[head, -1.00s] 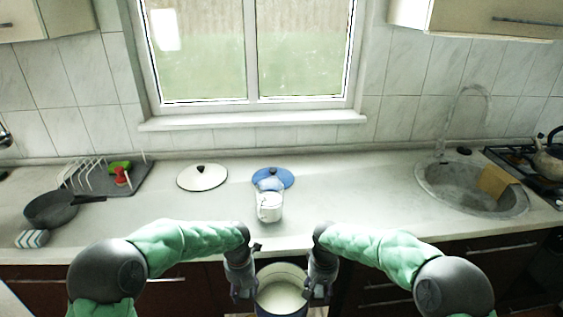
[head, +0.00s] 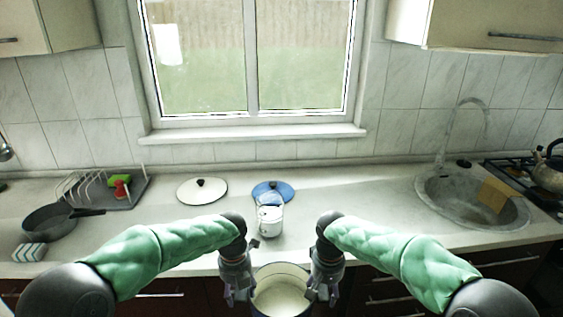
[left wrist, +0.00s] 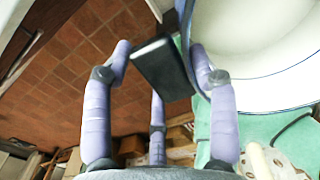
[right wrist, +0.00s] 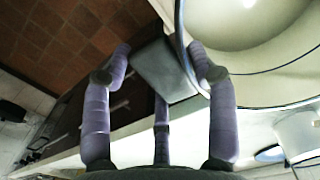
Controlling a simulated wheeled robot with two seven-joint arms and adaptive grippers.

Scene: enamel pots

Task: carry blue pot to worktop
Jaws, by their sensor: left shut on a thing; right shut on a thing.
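The blue pot (head: 281,296) hangs in front of the worktop (head: 350,200), at the lower middle of the head view. It looks upright, with a pale inside and a dark blue rim. My left gripper (head: 237,290) is shut on its left handle, a dark flat grip also seen in the left wrist view (left wrist: 163,68). My right gripper (head: 325,288) is shut on the opposite handle, seen in the right wrist view (right wrist: 165,68). The pot's lower part is hidden in the head view.
A white jug (head: 270,222) stands near the worktop's front edge, just beyond the pot. Behind it lie a blue lid (head: 273,187) and a white lid (head: 202,190). A pan (head: 50,220) is at left, the sink (head: 470,200) at right. The worktop between jug and sink is clear.

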